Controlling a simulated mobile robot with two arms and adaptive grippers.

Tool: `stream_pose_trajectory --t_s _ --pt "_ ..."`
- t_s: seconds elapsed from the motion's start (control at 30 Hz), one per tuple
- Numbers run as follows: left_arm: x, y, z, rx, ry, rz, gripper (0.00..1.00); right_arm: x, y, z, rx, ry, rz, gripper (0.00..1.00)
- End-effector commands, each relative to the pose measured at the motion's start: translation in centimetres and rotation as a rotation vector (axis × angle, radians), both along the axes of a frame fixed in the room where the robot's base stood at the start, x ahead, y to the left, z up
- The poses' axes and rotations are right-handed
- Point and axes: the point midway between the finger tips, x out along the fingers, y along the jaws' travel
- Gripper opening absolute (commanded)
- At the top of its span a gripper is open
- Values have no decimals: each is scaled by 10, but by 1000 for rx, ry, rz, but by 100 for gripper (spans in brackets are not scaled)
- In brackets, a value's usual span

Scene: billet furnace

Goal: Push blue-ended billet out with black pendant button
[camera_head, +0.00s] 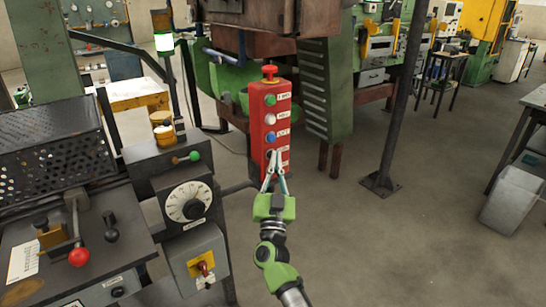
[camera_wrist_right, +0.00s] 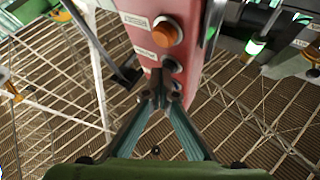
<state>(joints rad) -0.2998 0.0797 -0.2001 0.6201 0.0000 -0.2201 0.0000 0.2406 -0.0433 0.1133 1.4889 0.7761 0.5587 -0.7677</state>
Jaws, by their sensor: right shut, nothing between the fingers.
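The red pendant (camera_head: 256,128) hangs upright in the middle of the head view, with a red knob on top and a column of green, white, blue and darker buttons. My right gripper (camera_head: 274,155) is shut and empty, its fingertips at the lowest part of the button column. In the right wrist view the pendant (camera_wrist_right: 192,20) carries an orange button (camera_wrist_right: 167,32) and dark buttons below it. The gripper tips (camera_wrist_right: 165,92) lie over the lowest one, partly hiding it. I cannot tell whether they touch. No blue-ended billet shows. My left gripper is out of view.
A control console (camera_head: 180,180) with a dial and a red-knobbed lever stands at the left. A green louvred machine (camera_head: 325,90) is behind the pendant. A dark post (camera_head: 395,110) and a grey bin (camera_head: 513,200) stand at the right. The floor between them is clear.

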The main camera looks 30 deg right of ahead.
Motion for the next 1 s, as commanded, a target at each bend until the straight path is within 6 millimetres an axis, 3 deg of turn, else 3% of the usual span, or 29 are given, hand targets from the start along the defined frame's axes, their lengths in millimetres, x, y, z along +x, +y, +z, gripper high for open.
stream_pose_trajectory --t_s 1.0 --pt "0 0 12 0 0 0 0 -19 -1 0 0 0 0 0"
